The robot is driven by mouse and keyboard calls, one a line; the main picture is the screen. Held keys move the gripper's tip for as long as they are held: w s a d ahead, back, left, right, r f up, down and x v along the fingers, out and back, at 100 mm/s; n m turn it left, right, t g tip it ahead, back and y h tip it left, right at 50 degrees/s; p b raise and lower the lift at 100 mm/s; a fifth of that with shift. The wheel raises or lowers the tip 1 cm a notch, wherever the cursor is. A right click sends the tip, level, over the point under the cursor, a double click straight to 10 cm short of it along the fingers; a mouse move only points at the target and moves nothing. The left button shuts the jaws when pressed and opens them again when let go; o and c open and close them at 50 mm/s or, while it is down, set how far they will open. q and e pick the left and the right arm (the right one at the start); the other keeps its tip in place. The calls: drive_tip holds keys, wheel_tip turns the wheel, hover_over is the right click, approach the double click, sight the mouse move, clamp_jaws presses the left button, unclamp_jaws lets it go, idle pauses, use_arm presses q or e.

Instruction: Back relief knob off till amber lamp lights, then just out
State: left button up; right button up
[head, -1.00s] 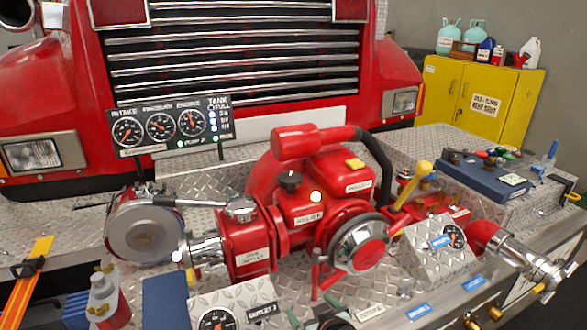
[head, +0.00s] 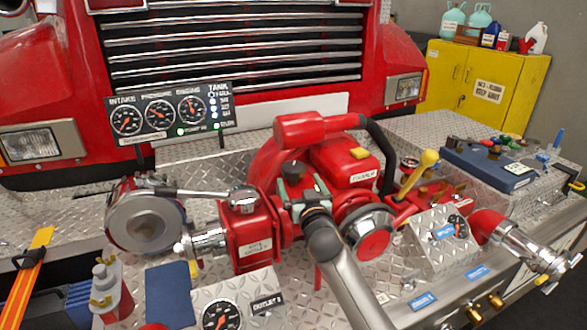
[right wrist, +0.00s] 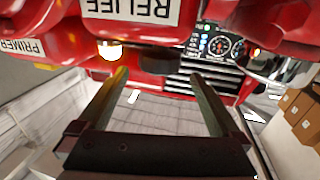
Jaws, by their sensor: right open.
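The black relief knob (head: 293,170) stands on top of the red relief housing in the middle of the pump. It also shows as a dark shape in the right wrist view (right wrist: 160,60). My right gripper (head: 303,188) is open over the relief housing, its fingers at the near side of the knob, not closed on it. A small round lamp (right wrist: 110,50) beside the knob looks bright, pale with an amber tint, in the right wrist view. In the head view my gripper hides it. The RELIEF label (right wrist: 143,10) shows in the wrist view. My left gripper is not in view.
The gauge panel (head: 172,112) stands behind the pump at left. A yellow-knobbed lever (head: 428,158) and the red primer housing (head: 345,165) are to the right of the knob. A silver-handled valve (head: 243,197) is to the left. A black hose (head: 382,150) arches behind.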

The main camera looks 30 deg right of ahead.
sight(293, 169)
drive_tip(key=shift+x, duration=3.65)
drive_tip(key=shift+c, duration=0.2)
drive_tip(key=c, duration=1.1)
drive_tip(key=h+b, duration=0.1)
drive_tip(key=b, duration=0.1)
drive_tip(key=m+b, duration=0.1)
drive_tip(key=b, duration=0.2)
drive_tip(key=shift+a+f+g+h, duration=0.1)
drive_tip(key=shift+f+g+h, duration=0.2)
drive_tip(key=shift+h, duration=0.1)
drive_tip(key=shift+r+m+h+b, duration=0.2)
drive_tip(key=shift+m+h+b, duration=0.15)
drive_tip(key=shift+b, duration=0.25)
drive_tip(key=o, duration=1.1)
drive_tip(key=shift+o, duration=0.2)
